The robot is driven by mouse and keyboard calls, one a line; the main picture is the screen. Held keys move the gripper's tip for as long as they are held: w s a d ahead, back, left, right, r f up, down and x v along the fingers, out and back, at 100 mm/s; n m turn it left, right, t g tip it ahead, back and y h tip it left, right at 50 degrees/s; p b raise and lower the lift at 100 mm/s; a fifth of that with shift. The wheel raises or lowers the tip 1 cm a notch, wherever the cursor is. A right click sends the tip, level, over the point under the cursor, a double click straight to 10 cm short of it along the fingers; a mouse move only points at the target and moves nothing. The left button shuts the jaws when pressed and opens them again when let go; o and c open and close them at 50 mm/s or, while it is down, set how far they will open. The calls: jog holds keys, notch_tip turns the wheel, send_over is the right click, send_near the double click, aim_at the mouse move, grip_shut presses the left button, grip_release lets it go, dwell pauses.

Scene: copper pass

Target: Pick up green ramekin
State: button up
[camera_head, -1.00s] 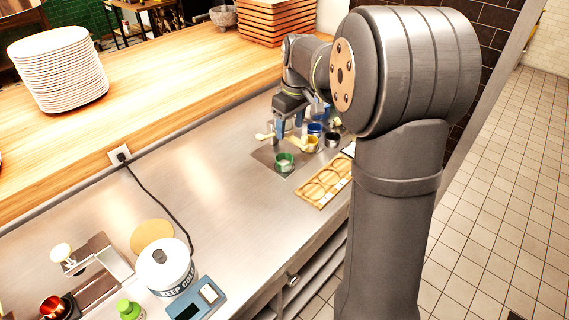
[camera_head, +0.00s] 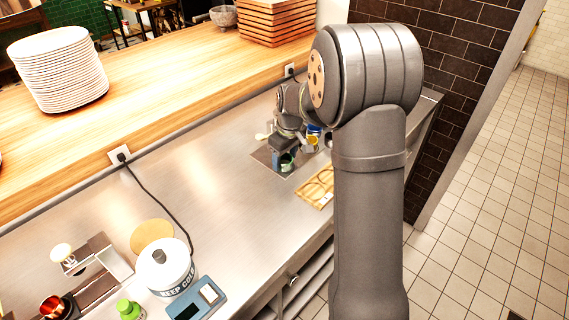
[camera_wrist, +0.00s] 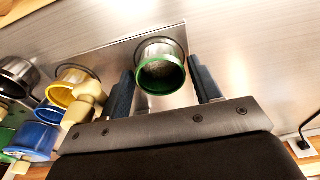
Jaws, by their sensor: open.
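The green ramekin (camera_wrist: 161,76) has a green rim and a metallic-looking inside. In the wrist view it sits between the two blue fingers of my gripper (camera_wrist: 160,82), with a gap visible on the right side and the left finger close to its wall. My gripper is open. In the head view the green ramekin (camera_head: 287,161) is partly hidden by my gripper (camera_head: 281,158), which is down over it at the counter's far end.
In the wrist view, a yellow ramekin (camera_wrist: 62,94), a blue one (camera_wrist: 34,139) and a black one (camera_wrist: 17,77) stand to the left, with cream-handled tools among them. A wooden tray (camera_head: 314,190) lies near the counter's front edge. The counter's middle is clear.

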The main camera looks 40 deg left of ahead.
jog(key=shift+c, duration=0.5)
jog(key=c, duration=0.6)
jog(key=shift+r, duration=0.1)
